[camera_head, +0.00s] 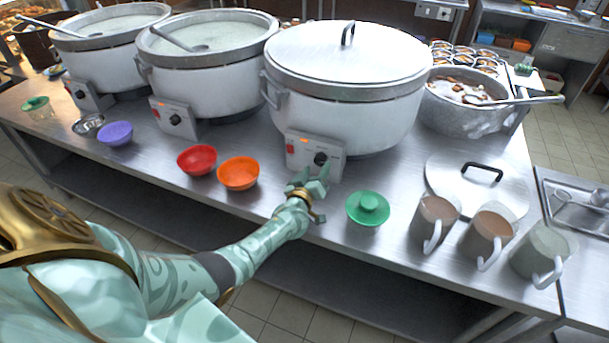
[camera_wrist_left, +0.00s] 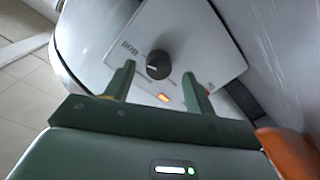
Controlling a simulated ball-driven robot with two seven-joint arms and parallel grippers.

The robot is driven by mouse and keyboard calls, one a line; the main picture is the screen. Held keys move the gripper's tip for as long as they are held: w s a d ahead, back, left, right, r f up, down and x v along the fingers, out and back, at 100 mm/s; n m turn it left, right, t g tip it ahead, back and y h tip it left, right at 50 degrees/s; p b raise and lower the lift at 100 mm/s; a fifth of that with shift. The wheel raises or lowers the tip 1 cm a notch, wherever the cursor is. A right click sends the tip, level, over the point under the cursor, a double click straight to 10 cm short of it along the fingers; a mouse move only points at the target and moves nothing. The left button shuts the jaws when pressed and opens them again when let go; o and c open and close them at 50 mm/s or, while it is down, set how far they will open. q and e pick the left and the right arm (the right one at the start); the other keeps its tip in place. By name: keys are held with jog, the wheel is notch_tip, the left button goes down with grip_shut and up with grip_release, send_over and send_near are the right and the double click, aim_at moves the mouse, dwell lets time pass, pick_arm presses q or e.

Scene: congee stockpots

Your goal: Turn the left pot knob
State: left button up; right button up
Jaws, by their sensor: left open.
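Three big white stockpots stand in a row. The leftmost pot (camera_head: 112,62) has a control box with a dark knob (camera_head: 80,93), and the middle pot (camera_head: 205,88) has one with a dark knob (camera_head: 175,120). The rightmost pot (camera_head: 350,103) is lidded, with a dark knob (camera_head: 320,158) on its front box. My left gripper (camera_head: 309,180) is open in front of this rightmost box. In the left wrist view, a round dark knob (camera_wrist_left: 158,65) with a white pointer mark lies just beyond and between the open fingertips (camera_wrist_left: 158,72). My right gripper does not show.
A red bowl (camera_head: 197,160) and an orange bowl (camera_head: 238,173) stand left of my left gripper. A green lid-like dish (camera_head: 367,208) and several mugs (camera_head: 489,232) stand to its right. A metal lid (camera_head: 470,200) lies behind the mugs. The steel counter's front edge runs below.

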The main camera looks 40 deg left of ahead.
pick_arm(q)
jog(key=p+v, duration=0.4)
jog(key=v, duration=1)
jog(key=shift+d+f, duration=0.1)
